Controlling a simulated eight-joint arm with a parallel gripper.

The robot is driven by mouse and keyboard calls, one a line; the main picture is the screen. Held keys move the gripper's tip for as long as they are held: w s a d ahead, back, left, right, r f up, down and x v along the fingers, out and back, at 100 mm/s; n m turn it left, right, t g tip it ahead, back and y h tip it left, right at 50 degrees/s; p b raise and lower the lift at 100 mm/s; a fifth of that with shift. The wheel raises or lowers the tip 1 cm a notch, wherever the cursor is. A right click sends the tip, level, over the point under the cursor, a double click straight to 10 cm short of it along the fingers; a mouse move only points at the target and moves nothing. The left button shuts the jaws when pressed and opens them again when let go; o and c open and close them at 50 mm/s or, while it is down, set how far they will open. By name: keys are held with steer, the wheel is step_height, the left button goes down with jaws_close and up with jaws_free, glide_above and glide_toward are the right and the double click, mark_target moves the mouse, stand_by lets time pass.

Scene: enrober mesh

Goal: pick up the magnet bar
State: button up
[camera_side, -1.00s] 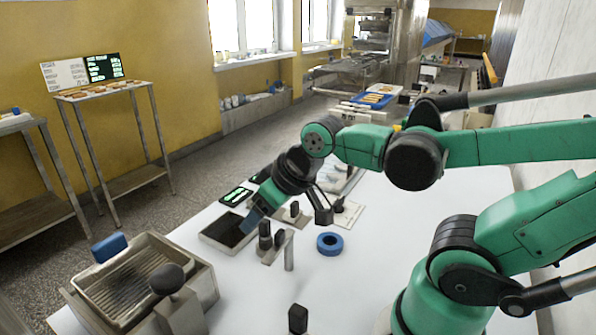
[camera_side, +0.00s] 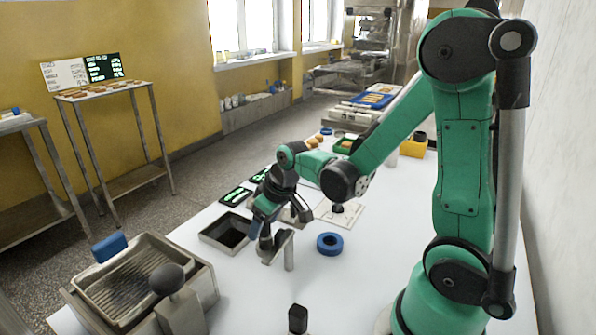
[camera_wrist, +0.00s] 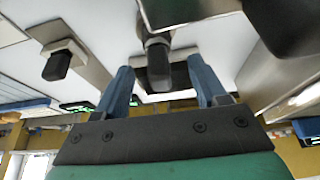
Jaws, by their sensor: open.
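The magnet bar seems to be the dark-handled piece (camera_side: 266,243) on the small metal stand (camera_side: 281,250), mostly hidden by my gripper in the side view. I cannot be sure which part is the bar. In the wrist view a black rounded handle (camera_wrist: 158,68) with a greyish shank shows between the two blue fingers. My gripper (camera_side: 258,226) points down over the stand, and it also shows in the wrist view (camera_wrist: 162,85). Its fingers are open, one on each side of the handle, with gaps visible. I cannot tell how deep the handle sits between them.
A dark open tray (camera_side: 225,234) lies left of the stand, and a blue ring (camera_side: 330,243) lies to its right. A steel grated unit (camera_side: 140,285) with a black knob stands at front left. A black post (camera_side: 298,318) stands near the front edge. White table is clear around the ring.

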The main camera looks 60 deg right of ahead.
steer(key=shift+x, duration=1.05)
jaws_close()
